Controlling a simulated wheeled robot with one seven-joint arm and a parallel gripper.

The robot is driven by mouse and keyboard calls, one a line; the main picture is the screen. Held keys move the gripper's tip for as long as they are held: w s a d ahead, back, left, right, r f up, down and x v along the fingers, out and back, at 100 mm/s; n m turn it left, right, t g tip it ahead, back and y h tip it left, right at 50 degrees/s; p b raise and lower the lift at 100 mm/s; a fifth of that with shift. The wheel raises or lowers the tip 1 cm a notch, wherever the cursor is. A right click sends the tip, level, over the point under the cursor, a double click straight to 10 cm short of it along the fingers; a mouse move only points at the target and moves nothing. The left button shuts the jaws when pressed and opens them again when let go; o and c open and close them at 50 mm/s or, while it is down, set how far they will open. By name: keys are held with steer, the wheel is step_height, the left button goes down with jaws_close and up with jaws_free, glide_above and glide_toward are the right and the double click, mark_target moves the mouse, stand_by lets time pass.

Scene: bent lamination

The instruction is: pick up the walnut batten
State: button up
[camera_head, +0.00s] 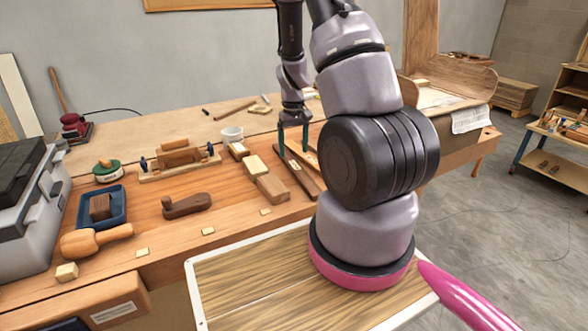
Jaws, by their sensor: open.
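The walnut batten appears to be the long dark brown strip (303,179) lying flat on the workbench, in the middle of the head view. A lighter wooden strip (305,158) lies close along its right side. My gripper (293,149) points down over the far part of these strips, with its two green fingers apart and nothing seen between them. The fingers straddle the far end of the dark strip in the picture. I cannot tell how high the tips are above the bench. My own arm hides part of the bench to the right.
A bent wooden form (450,80) stands at the right.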

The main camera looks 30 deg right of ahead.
mark_target(295, 165)
steer(key=shift+s+d+f, duration=0.1)
steer(key=shift+f, duration=1.3)
steer(key=shift+s+f, duration=0.1)
steer(key=shift+f, duration=1.25)
jaws_close()
